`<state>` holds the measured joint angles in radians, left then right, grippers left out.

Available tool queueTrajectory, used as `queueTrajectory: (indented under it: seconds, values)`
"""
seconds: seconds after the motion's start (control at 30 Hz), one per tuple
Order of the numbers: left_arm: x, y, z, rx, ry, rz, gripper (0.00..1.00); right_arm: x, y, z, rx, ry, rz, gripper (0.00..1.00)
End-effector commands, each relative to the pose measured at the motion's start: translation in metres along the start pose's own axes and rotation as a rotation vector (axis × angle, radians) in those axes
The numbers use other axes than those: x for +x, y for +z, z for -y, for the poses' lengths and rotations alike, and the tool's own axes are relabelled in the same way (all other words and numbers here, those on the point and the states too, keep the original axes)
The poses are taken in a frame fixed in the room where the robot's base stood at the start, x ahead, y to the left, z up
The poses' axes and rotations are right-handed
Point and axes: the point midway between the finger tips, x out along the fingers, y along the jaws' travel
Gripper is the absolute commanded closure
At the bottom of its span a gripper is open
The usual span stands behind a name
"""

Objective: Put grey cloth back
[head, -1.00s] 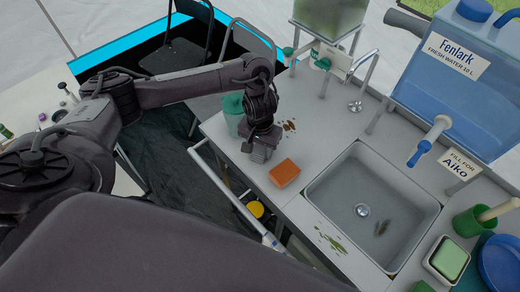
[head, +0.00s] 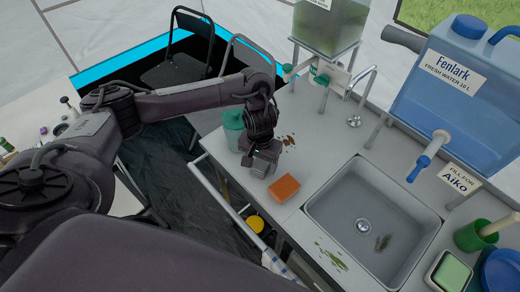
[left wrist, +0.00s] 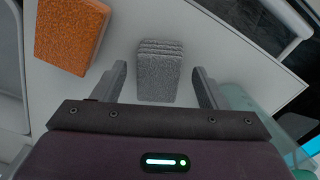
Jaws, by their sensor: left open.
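The grey cloth (left wrist: 159,75) is a folded, rough-textured block on the pale worktop, seen in the left wrist view. It lies between the two fingers of my left gripper (left wrist: 161,84), with a gap on each side. The gripper is open and holds nothing. In the head view my left gripper (head: 262,163) points down over the worktop, left of the orange sponge (head: 284,188), and mostly hides the cloth. The sponge also shows in the left wrist view (left wrist: 70,38). My right gripper is not in view.
A teal cup (head: 233,128) stands close beside my left gripper. The sink (head: 338,195) is to the right, with dark scraps inside. A pale rail (head: 226,192) runs along the worktop's front edge. A blue water container (head: 440,95) stands at the back right.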

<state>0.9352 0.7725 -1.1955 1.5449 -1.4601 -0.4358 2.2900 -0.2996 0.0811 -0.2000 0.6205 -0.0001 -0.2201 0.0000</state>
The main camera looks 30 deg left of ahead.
Motion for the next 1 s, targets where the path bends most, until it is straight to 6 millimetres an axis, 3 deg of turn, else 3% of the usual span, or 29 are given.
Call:
queueTrajectory:
  seconds: [0.03, 0.3, 0.5, 0.7, 1.0]
  values:
    - [-0.014, -0.002, 0.001, 0.0, 0.0, -0.005, 0.34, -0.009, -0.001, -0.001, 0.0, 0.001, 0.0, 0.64]
    - [-0.074, -0.002, 0.001, 0.0, -0.002, -0.006, 0.34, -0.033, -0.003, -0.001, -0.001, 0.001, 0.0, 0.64]
    - [-0.103, -0.001, 0.0, 0.001, 0.0, -0.004, 0.34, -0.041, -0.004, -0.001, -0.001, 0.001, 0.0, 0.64]
    - [-0.113, 0.0, 0.001, -0.002, 0.0, -0.001, 0.34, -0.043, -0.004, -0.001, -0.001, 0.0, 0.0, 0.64]
    - [-0.113, 0.0, 0.0, -0.002, 0.0, 0.0, 0.34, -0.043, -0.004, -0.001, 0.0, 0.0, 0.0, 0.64]
